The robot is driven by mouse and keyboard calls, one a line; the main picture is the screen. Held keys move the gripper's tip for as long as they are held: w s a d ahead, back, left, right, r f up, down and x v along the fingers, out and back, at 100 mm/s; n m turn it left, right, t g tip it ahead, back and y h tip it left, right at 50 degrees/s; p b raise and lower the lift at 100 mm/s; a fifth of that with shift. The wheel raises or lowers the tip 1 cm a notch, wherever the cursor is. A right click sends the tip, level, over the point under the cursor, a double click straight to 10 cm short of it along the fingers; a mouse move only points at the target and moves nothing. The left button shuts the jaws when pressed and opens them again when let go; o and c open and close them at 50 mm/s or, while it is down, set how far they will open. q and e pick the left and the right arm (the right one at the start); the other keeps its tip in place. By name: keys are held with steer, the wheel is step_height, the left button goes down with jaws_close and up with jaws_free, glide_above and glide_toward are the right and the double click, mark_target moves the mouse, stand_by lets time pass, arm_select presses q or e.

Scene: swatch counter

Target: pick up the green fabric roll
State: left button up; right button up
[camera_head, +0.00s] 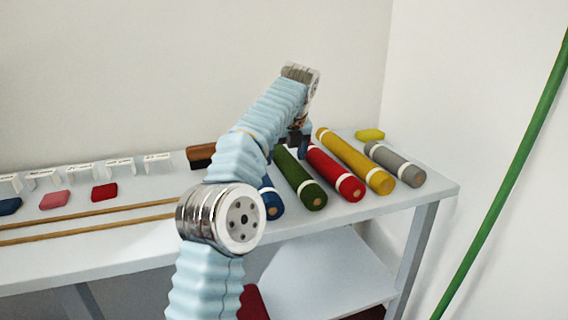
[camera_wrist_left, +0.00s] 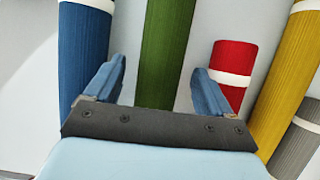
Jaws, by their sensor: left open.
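The green fabric roll (camera_head: 302,181) lies on the white counter between the blue roll (camera_head: 271,202) and the red roll (camera_head: 335,174). Its near end faces the front edge; its far part is hidden behind my left arm and gripper. My left gripper (camera_head: 298,142) is over the far part of the rolls. In the left wrist view my left gripper (camera_wrist_left: 159,68) is open, with the green roll (camera_wrist_left: 165,45) showing between its fingers and nothing gripped. I cannot tell whether the fingertips reach down beside the roll. My right gripper is not in view.
A yellow roll (camera_head: 357,161) and a grey roll (camera_head: 395,164) lie to the right, with a yellow swatch (camera_head: 370,134) behind. Wooden rods (camera_head: 110,211), swatches and white labels lie at left. A green pole (camera_head: 503,190) stands right of the counter.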

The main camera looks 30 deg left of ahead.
arm_select(q)
steer(key=c, duration=1.4)
steer(key=shift+r, duration=0.2)
